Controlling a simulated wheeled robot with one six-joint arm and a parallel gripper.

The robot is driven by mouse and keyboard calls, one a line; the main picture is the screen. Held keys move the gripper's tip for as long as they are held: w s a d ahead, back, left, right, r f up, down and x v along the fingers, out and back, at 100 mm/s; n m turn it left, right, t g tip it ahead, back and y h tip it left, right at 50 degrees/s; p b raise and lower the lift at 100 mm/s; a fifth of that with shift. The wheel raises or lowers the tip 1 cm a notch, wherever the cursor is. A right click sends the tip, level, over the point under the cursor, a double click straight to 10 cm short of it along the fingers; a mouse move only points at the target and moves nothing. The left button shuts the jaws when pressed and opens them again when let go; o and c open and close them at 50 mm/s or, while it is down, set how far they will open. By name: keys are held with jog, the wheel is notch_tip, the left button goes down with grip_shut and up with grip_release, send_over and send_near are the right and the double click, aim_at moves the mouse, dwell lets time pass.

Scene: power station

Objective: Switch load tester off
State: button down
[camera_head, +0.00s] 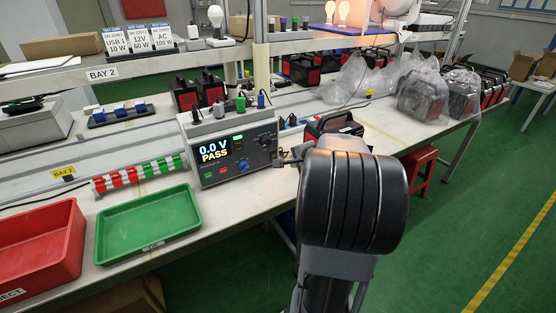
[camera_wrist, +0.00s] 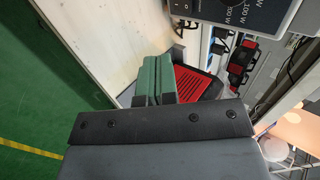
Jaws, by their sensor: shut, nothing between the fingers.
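The load tester (camera_head: 226,158) is a grey box on the bench, with a lit display (camera_head: 214,149) reading "0.0 V PASS", knobs and coloured buttons on its front. Which way the rocker is set I cannot tell. My gripper (camera_head: 284,158) is just right of the tester's front. In the wrist view my gripper (camera_wrist: 157,76) has its two green-grey fingers together and empty, apart from the switch.
A black-and-red power unit (camera_head: 333,127) stands on the bench behind my gripper. A green tray (camera_head: 148,243) and a red bin (camera_head: 42,245) lie at the left. Bagged units (camera_head: 422,93) stand further right. A red stool (camera_head: 420,168) is beside the bench. Green floor is clear at the right.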

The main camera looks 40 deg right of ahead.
aim_at(273, 157)
jog(key=shift+d+r, duration=0.1)
jog(key=shift+d, duration=0.05)
jog(key=shift+w, duration=0.15)
jog(key=b+x, duration=0.1)
jog(key=x, duration=0.8)
jog(key=shift+w, duration=0.1)
jog(key=shift+w+d, duration=0.2)
jog(key=shift+w, duration=0.9)
jog(key=shift+w+d+p, duration=0.15)
jog(key=shift+w+p, duration=0.35)
jog(key=shift+w, duration=0.6)
